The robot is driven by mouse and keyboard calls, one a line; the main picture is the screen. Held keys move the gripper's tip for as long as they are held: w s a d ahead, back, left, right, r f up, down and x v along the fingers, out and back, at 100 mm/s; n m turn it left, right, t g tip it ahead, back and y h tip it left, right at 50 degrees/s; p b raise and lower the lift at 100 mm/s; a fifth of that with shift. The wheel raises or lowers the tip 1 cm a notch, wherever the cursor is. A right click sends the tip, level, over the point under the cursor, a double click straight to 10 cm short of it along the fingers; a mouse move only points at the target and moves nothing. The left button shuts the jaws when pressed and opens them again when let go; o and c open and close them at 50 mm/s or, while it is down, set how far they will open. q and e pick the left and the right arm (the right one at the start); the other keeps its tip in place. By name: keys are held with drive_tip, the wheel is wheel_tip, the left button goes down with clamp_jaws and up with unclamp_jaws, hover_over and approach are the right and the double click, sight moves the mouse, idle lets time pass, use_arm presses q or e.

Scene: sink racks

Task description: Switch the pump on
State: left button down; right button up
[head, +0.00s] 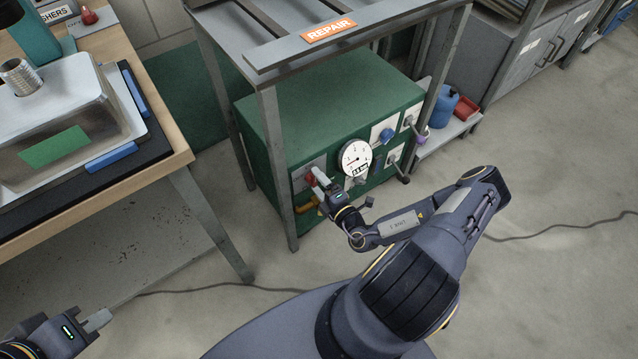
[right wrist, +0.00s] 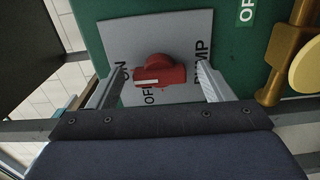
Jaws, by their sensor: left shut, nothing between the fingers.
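The pump switch is a red knob (right wrist: 160,75) on a grey plate (right wrist: 190,35) lettered ON, OFF and PUMP, on a green cabinet (head: 330,90). A white mark on the knob points left in the right wrist view; I cannot tell for sure which label it meets. My right gripper (right wrist: 160,88) is open, one finger on each side of the knob, with visible gaps. In the head view my right gripper (head: 316,178) is at the cabinet's front left and partly hides the knob (head: 309,181). My left gripper (head: 98,320) is shut and empty at the bottom left.
A white dial gauge (head: 356,158), a blue knob (head: 387,135) and other controls sit right of the switch. A yellow fitting (head: 306,205) is close below it. A metal frame with a REPAIR sign (head: 329,31) stands over the cabinet. A workbench (head: 180,158) is at left.

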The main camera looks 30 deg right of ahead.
drive_tip(key=shift+s, duration=0.1)
drive_tip(key=s+p, duration=0.1)
drive_tip(key=s, duration=0.6)
drive_tip(key=shift+s+d, duration=0.3)
idle(0.3)
drive_tip(key=w+a+r+n+g+y, duration=0.2)
drive_tip(key=a+r+n+y, duration=0.1)
drive_tip(key=r+n+y, duration=0.8)
drive_tip(key=s+a+r+n+g+h, duration=0.1)
drive_tip(key=s+a+r+n+g, duration=0.35)
drive_tip(key=n, duration=0.55)
drive_tip(key=s+a+r+n+g+h, duration=0.1)
drive_tip(key=s+a+r+n+g, duration=0.15)
drive_tip(key=r+n+g, duration=0.55)
drive_tip(key=s+a+r+n+g+h, duration=0.15)
drive_tip(key=s+r+n, duration=0.3)
drive_tip(key=n, duration=0.85)
drive_tip(key=s+d+r+n+t+h+p, duration=0.25)
drive_tip(key=s+r+n+t+h, duration=0.2)
drive_tip(key=r+n, duration=0.45)
wheel_tip(320, 180, up, 19)
drive_tip(key=p, duration=1.9)
drive_tip(key=shift+d+f+n+g+p, duration=0.15)
drive_tip(key=shift+n+g+p, duration=0.2)
drive_tip(key=shift+g, duration=0.1)
